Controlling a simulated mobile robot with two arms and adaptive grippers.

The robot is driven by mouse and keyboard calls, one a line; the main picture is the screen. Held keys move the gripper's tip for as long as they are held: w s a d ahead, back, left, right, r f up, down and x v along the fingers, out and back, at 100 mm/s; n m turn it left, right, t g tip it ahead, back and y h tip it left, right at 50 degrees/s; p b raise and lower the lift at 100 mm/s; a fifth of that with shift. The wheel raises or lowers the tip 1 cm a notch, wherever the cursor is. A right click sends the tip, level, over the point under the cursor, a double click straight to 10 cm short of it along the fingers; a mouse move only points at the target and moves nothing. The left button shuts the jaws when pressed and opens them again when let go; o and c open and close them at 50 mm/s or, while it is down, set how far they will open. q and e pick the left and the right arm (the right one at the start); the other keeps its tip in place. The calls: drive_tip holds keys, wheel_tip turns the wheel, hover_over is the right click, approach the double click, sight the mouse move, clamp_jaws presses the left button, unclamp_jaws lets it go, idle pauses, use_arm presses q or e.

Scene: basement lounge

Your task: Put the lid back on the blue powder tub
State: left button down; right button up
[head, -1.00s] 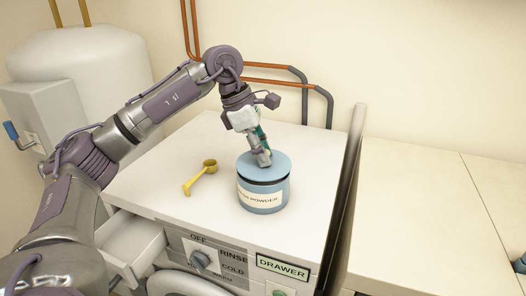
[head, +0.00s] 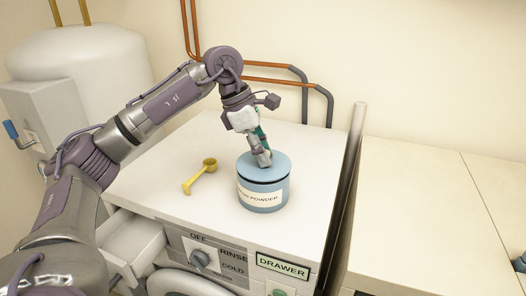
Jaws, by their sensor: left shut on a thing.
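The blue powder tub (head: 263,197) stands upright on top of the white washing machine, its white label facing the front. The blue lid (head: 280,163) lies over the tub's mouth, with a dark band showing between lid and tub wall. My left gripper (head: 263,160) comes down from above and is shut on the lid near its middle. The fingers hide whatever part of the lid they grip. I cannot tell whether the lid is fully seated. My right gripper is out of view.
A yellow scoop (head: 200,176) lies left of the tub on the washing machine top (head: 225,150). The detergent drawer (head: 135,245) is pulled open at the front left. Copper pipes (head: 265,81) run along the wall behind.

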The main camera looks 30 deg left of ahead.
use_arm(q)
drive_tip(key=c, duration=0.8)
unclamp_jaws()
drive_tip(key=shift+o, duration=0.3)
drive_tip(key=o, duration=0.4)
drive_tip(key=shift+r+p, duration=2.85)
drive_tip(key=shift+r, duration=0.65)
clamp_jaws()
